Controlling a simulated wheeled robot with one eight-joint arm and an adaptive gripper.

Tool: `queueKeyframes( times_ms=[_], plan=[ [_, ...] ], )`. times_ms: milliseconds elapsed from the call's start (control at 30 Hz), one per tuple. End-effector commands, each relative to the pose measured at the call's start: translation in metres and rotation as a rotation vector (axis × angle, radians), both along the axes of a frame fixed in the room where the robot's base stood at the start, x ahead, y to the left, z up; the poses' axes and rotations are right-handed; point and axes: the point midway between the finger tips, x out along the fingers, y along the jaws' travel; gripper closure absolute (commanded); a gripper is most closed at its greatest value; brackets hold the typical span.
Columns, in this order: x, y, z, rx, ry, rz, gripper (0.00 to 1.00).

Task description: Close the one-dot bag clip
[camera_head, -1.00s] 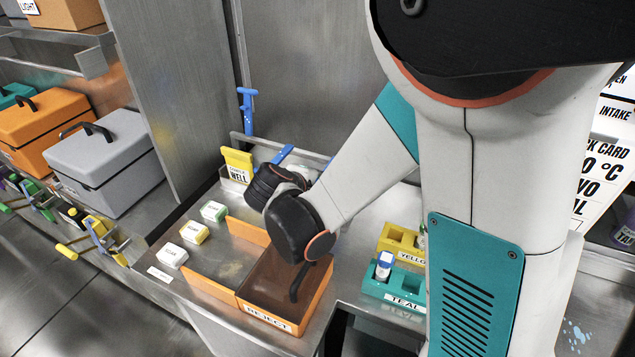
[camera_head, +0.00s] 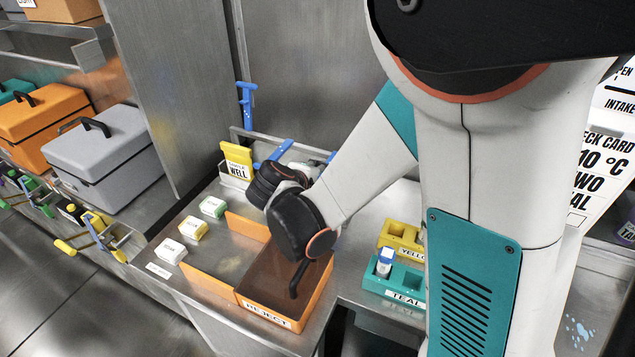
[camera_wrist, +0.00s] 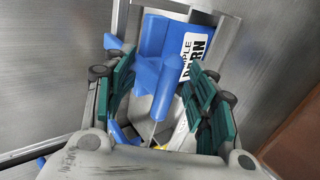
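My gripper (camera_wrist: 164,95) is open, with its two teal-padded fingers spread on either side of a blue lever (camera_wrist: 166,88). I cannot tell whether either finger touches it. Behind the lever is a blue bag or block (camera_wrist: 153,40) with a white label ending in "PLE" and "ARN". In the head view a blue lever (camera_head: 280,150) slants up beside my wrist, and another blue T-shaped lever (camera_head: 247,98) stands upright behind the yellow bag (camera_head: 236,160) labelled "WELL". My fingertips are hidden in the head view.
An orange-walled "REJECT" tray (camera_head: 268,313) lies below my wrist. A teal rack (camera_head: 405,283) and a yellow rack (camera_head: 398,236) stand to the right. Several small labelled blocks line the counter's left side. Metal walls rise behind.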

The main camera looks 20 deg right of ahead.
Motion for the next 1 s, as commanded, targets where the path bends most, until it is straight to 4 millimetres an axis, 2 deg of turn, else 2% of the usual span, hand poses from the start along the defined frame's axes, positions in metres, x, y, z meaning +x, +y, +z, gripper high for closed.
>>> queueKeyframes(
  times_ms=[367,533,667,1000],
  plan=[
    [-0.002,0.0,-0.002,0.006,0.004,-0.002,0.66],
    [-0.002,0.001,0.005,0.005,0.003,-0.001,0.66],
    [-0.002,0.001,0.019,0.004,0.001,0.0,0.66],
    [-0.002,0.0,0.075,0.001,-0.001,-0.001,0.66]
  ],
)
